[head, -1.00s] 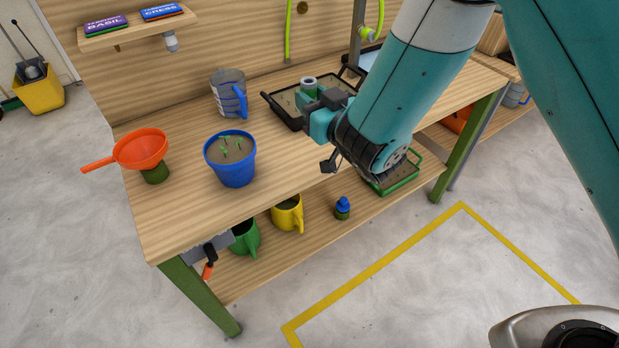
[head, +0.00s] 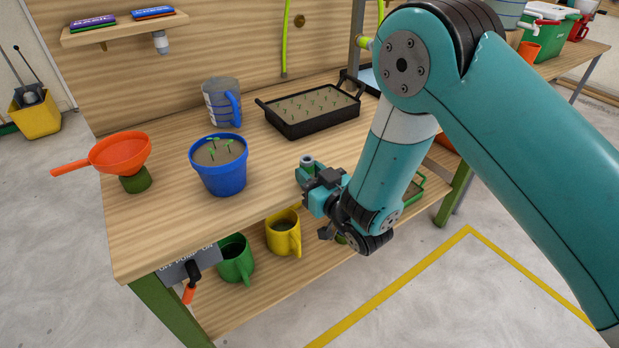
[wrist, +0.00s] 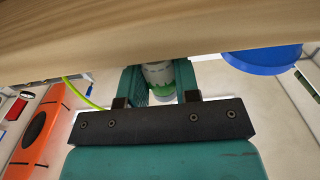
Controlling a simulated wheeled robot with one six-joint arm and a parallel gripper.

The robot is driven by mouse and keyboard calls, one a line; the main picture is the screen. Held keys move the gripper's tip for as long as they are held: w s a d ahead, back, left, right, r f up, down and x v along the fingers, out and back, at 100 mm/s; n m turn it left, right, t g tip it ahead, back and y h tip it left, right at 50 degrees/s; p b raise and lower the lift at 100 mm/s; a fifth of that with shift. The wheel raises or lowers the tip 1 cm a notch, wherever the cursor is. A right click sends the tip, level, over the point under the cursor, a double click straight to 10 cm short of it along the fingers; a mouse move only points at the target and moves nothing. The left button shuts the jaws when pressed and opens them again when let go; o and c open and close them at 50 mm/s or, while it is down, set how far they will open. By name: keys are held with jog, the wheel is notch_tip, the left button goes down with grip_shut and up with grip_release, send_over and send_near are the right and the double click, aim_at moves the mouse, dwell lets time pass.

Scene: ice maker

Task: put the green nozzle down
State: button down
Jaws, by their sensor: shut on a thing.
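The green nozzle is held by my gripper (head: 306,172). In the head view only its grey ringed top (head: 307,160) shows clearly; the rest is hidden by the jaws. In the wrist view the nozzle (wrist: 159,78) shows as a pale and green cylinder between the two teal fingers (wrist: 160,84), which are shut on it. My gripper is near the front edge of the wooden bench (head: 180,222), right of the blue pot. I cannot tell the exact gap between the nozzle and the bench top.
A blue pot with seedlings (head: 220,178), a measuring jug (head: 221,103), a black seedling tray (head: 313,118) and an orange funnel (head: 120,153) on a green holder (head: 135,182) stand on the bench. Bare bench lies between pot and tray. Mugs (head: 284,236) sit on the lower shelf.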

jog(key=shift+f, duration=0.3)
jog(key=shift+f, duration=0.2)
jog(key=c, duration=0.8)
grip_release()
jog(key=shift+r, duration=0.1)
jog(key=shift+c, duration=0.2)
